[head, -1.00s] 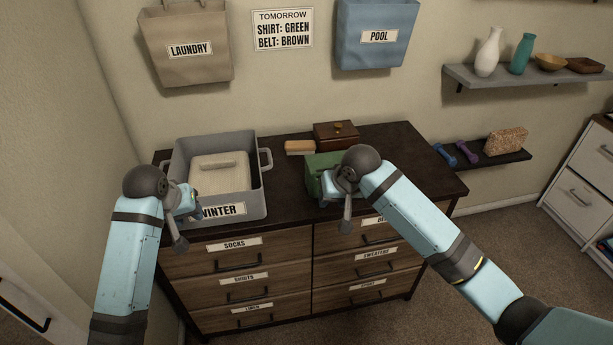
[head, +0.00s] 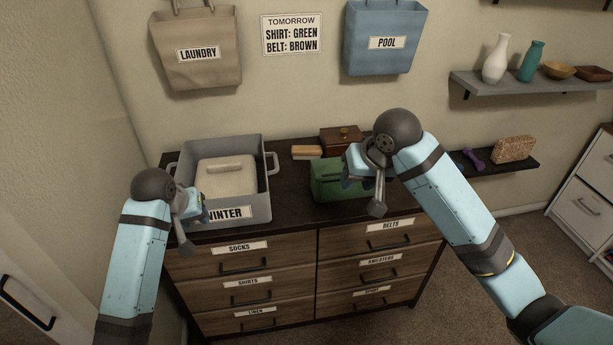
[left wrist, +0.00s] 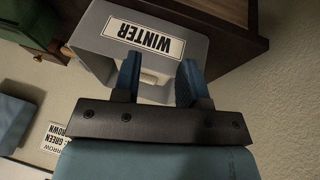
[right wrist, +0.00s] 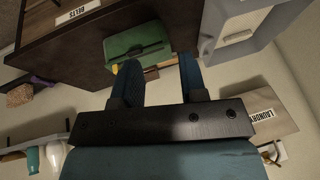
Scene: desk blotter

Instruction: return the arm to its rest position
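My left gripper (head: 190,212) is in front of the left side of the grey WINTER bin (head: 254,190). In the left wrist view its two blue fingers (left wrist: 158,80) stand apart with nothing between them, and the bin's label shows beyond. My right gripper (head: 358,172) is in front of the green box (head: 328,184) on the dresser and partly hides it. In the right wrist view its fingers (right wrist: 155,75) are apart and empty, with the green box (right wrist: 135,40) beyond them.
The dresser (head: 290,235) has labelled drawers, all shut. A brush (head: 306,152) and a brown wooden box (head: 340,140) lie at its back. A laundry bag (head: 198,50) and a pool bag (head: 384,40) hang on the wall. Shelves (head: 520,85) are at the right.

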